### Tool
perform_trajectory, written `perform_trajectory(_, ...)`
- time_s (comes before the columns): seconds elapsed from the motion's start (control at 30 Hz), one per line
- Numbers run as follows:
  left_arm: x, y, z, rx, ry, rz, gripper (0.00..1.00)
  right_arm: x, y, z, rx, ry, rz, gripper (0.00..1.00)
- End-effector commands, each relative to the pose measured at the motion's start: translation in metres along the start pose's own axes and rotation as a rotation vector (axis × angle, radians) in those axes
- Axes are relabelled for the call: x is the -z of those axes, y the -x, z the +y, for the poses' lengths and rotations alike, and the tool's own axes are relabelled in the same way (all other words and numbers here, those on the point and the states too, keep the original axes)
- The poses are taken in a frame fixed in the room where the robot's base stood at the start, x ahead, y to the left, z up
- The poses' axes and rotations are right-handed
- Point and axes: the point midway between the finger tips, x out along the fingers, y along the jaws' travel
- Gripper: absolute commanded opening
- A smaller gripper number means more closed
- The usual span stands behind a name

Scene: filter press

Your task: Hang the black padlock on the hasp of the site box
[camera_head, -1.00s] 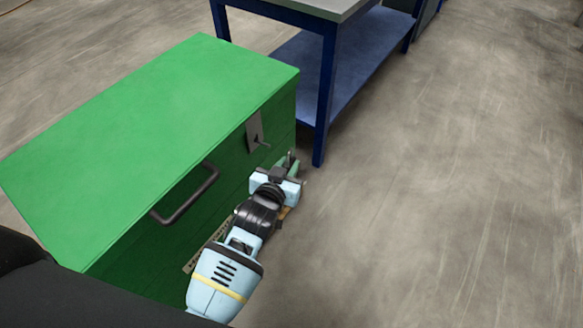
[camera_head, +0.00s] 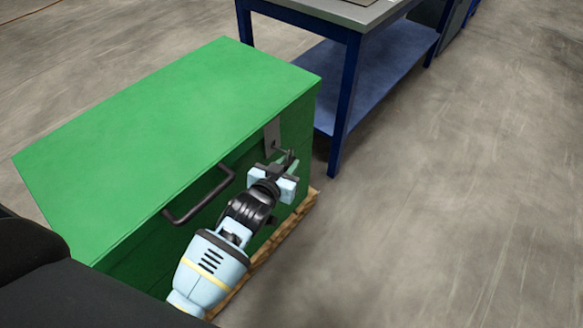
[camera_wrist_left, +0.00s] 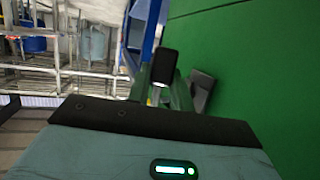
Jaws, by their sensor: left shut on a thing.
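The green site box (camera_head: 165,135) fills the left of the head view with its lid down. Its grey hasp (camera_head: 271,136) hangs on the front face near the right end; a dark plate that looks like the hasp shows in the left wrist view (camera_wrist_left: 201,90). My left gripper (camera_head: 284,166) is shut on the black padlock (camera_wrist_left: 164,66), which stands upright between the fingers in the left wrist view. In the head view the padlock is small and dark, right beside the hasp. I cannot tell whether the shackle touches the hasp. My right gripper is out of view.
A black handle (camera_head: 199,197) sticks out of the box front, left of the hasp. A blue-legged workbench (camera_head: 347,100) with a lower shelf stands just beyond the box. A wooden pallet edge (camera_head: 272,245) shows under the box. The floor to the right is clear.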

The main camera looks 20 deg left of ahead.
Motion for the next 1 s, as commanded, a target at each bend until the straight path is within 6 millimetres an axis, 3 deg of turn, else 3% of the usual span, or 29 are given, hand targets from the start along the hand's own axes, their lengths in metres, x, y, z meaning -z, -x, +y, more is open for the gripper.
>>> perform_trajectory(0.6, -0.004, -0.009, -0.028, 0.002, -0.001, 0.001, 0.00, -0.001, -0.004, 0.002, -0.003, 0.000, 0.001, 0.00)
perform_trajectory(1.0, -0.010, -0.011, -0.036, 0.008, 0.001, -0.005, 0.00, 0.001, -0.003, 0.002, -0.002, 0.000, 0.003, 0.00)
